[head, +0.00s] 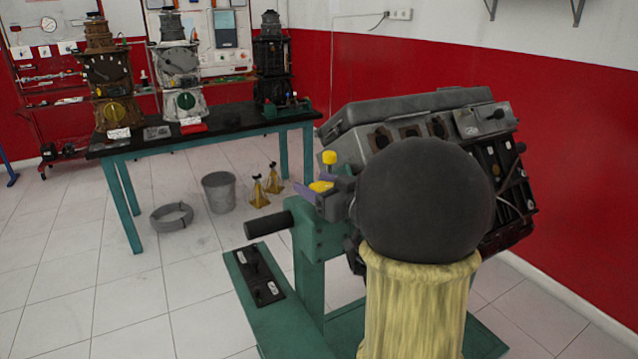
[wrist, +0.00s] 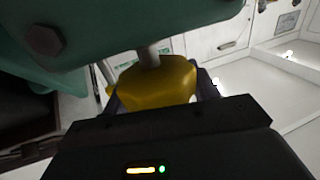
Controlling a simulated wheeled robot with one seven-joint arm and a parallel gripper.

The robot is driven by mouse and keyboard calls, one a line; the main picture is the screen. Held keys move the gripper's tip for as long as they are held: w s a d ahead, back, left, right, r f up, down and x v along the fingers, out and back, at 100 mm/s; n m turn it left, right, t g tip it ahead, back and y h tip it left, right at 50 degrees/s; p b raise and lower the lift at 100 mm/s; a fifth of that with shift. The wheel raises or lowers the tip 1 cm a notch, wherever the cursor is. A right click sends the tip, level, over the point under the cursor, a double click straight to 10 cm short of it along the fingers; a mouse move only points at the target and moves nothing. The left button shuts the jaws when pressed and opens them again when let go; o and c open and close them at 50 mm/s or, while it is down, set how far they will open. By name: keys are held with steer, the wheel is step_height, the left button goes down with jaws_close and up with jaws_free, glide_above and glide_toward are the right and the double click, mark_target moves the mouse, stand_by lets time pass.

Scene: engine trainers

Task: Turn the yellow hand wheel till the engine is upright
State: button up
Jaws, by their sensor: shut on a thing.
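The engine (head: 410,125) is a grey and black block on a green stand (head: 308,245), and it sits tilted, not upright. The yellow hand wheel (head: 320,186) is at the left end of the stand's head, partly hidden by my gripper. In the wrist view the yellow wheel (wrist: 158,82) fills the space between my fingers, with a grey shaft running from it to the green housing. My gripper (head: 318,192) is shut on the wheel. My own arm hides part of the engine and stand in the head view.
A yellow knob (head: 329,157) stands just above the wheel. A dark handle bar (head: 268,223) sticks out left from the stand. A teal bench (head: 215,135) with several smaller engines stands behind. A grey bucket (head: 220,192) and yellow jack stands (head: 259,193) are on the floor.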

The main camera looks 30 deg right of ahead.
mark_target(315, 186)
steer(key=n+g+y+p, duration=0.1)
steer(key=y, duration=0.1)
steer(key=n+g+y+p, duration=0.1)
steer(key=n+y, duration=0.1)
steer(key=n+g+y+p, duration=0.1)
steer(key=y, duration=0.1)
steer(key=shift+s+a+r+n, duration=0.1)
steer(key=shift+a+r+n, duration=0.1)
steer(key=shift+r+n, duration=0.1)
steer(key=n+g+y+p, duration=0.1)
steer(key=n+g+y, duration=0.1)
steer(key=g+y, duration=0.1)
steer(key=n+g+y+p, duration=0.1)
steer(key=n+g, duration=0.1)
steer(key=shift+s+a+f+y+p, duration=0.1)
steer(key=shift+s+a+y+p, duration=0.15)
steer(key=shift+y+p, duration=0.1)
steer(key=shift+n+g, duration=0.3)
steer(key=shift+g, duration=0.1)
steer(key=o, duration=1)
steer(key=shift+a+f, duration=0.1)
step_height(315, 186, up, 10)
steer(key=shift+p, duration=0.45)
